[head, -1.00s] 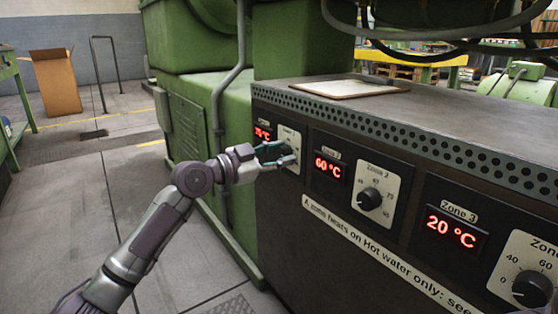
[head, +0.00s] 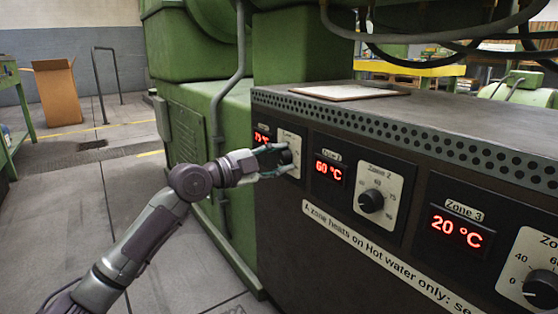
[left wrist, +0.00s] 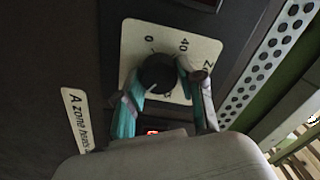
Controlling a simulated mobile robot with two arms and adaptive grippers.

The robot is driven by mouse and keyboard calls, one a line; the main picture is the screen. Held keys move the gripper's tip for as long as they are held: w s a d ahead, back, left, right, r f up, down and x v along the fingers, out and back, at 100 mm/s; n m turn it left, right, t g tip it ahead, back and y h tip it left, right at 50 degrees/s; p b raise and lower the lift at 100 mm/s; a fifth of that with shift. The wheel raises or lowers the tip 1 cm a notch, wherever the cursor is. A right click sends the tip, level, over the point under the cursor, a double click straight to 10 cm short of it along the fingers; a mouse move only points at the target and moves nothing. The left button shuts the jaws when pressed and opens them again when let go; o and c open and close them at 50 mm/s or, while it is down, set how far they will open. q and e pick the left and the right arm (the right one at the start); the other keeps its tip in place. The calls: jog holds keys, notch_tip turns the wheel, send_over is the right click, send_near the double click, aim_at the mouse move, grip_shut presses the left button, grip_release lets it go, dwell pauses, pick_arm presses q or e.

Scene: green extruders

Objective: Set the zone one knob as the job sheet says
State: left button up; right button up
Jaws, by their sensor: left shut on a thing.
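My left gripper (head: 271,163) is at the zone one panel at the left end of the dark cabinet. In the left wrist view its two fingers lie on either side of the round black zone one knob (left wrist: 157,74), shut on it. The knob sits on a cream dial plate (left wrist: 132,38) with marks 0 and 40 readable; the rest of the dial is hidden by the fingers. The zone one display (head: 262,137) shows red digits, partly hidden, that look like 75 °C. A flat board with a pale sheet (head: 348,91) lies on the cabinet top; its writing cannot be read.
The zone two knob (head: 371,201) and its display (head: 328,169) reading 60 °C are to the right. The zone three display (head: 457,231) reads 20 °C. A grey pipe (head: 217,120) runs beside the green machine behind my arm.

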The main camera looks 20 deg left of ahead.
pick_arm(q)
jog(key=shift+f, duration=0.1)
dwell(0.3)
jog(key=o, duration=0.9)
jog(key=shift+o, duration=1.2)
jog(key=shift+a, duration=0.1)
jog(key=v, duration=1.1)
jog(key=shift+s+a, duration=0.25)
jog(key=shift+s, duration=0.1)
